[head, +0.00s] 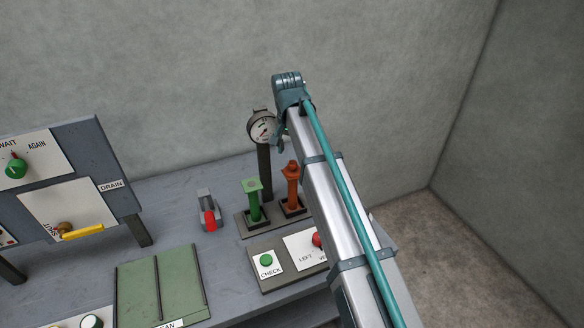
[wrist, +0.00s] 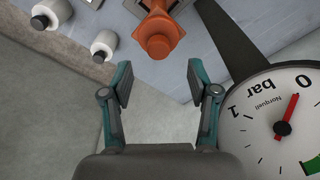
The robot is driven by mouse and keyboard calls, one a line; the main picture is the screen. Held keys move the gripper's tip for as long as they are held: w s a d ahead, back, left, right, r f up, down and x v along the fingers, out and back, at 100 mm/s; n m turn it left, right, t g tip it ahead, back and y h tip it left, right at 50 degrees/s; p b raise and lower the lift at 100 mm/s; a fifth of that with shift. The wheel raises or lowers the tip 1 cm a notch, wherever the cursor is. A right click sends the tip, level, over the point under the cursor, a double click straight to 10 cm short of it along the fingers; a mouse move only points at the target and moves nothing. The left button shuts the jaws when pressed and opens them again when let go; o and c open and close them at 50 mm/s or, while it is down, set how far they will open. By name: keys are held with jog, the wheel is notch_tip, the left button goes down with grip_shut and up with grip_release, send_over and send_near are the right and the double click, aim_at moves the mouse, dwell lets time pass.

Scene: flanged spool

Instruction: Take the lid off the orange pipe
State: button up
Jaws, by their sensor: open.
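The orange pipe (head: 292,194) stands upright at the back of the bench in the head view, in a dark base beside a green pipe. Its orange lid (head: 291,168) appears to sit on its top. In the wrist view the orange pipe (wrist: 157,8) shows at the top centre, with the round lid (wrist: 159,45) facing the camera. My gripper (wrist: 158,82) is open and empty. The lid lies beyond the fingertips, roughly centred between them and apart from them. In the head view my arm hides much of the gripper.
A pressure gauge (head: 262,127) on a dark post stands just behind the pipes; its dial (wrist: 285,120) is close to the right finger in the wrist view. The green pipe (head: 254,204) is left of the orange one. A red-handled lever (head: 209,219) and a button panel (head: 266,263) are nearby.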

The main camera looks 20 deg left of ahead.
aim_at(293, 163)
jog(key=shift+w+d+f+p, duration=0.15)
jog(key=shift+f+p, duration=0.55)
jog(key=shift+f, duration=0.85)
jog(key=shift+w+a+f+p, duration=0.15)
jog(key=shift+f+p, duration=0.5)
jog(key=shift+f, duration=0.85)
jog(key=shift+d, duration=0.1)
grip_shut()
jog(key=shift+r, duration=0.15)
